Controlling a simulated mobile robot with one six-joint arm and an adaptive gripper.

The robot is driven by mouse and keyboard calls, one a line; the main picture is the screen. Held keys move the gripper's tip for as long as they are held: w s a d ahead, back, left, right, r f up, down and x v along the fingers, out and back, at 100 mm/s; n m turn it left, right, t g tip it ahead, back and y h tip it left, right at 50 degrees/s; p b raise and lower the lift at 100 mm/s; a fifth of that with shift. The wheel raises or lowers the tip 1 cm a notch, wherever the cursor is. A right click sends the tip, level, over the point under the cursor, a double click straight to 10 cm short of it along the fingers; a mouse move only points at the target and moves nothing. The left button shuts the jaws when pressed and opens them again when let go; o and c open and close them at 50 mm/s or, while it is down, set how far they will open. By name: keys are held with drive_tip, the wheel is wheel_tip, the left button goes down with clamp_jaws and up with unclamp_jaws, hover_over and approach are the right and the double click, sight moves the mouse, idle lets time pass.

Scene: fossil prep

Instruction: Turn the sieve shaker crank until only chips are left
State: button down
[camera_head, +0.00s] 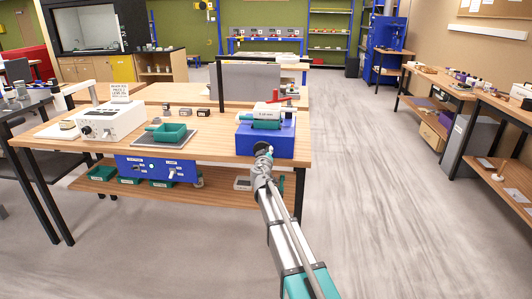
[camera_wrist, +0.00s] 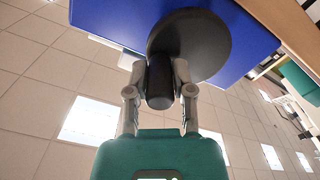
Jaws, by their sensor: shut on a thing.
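The sieve shaker is a blue box (camera_head: 278,144) at the right end of the wooden workbench. A pale sieve body (camera_head: 266,114) with a teal part and a red piece sits on top. In the wrist view the shaker's blue face (camera_wrist: 105,15) carries a round dark crank disc (camera_wrist: 207,45) with a black handle (camera_wrist: 159,88) sticking out. My gripper (camera_wrist: 160,75) is shut on this handle, one finger on each side. In the head view my gripper (camera_head: 262,150) is at the shaker's front face and covers the crank. The sieve's contents cannot be made out.
A blue control panel (camera_head: 155,168) hangs below. A grey screen (camera_head: 245,84) stands behind.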

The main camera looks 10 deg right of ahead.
drive_tip(key=shift+f+m, duration=0.15)
drive_tip(key=shift+m, duration=0.45)
drive_tip(key=shift+c, duration=2.4)
unclamp_jaws()
drive_tip(key=shift+s, duration=0.1)
drive_tip(key=v, duration=1.2)
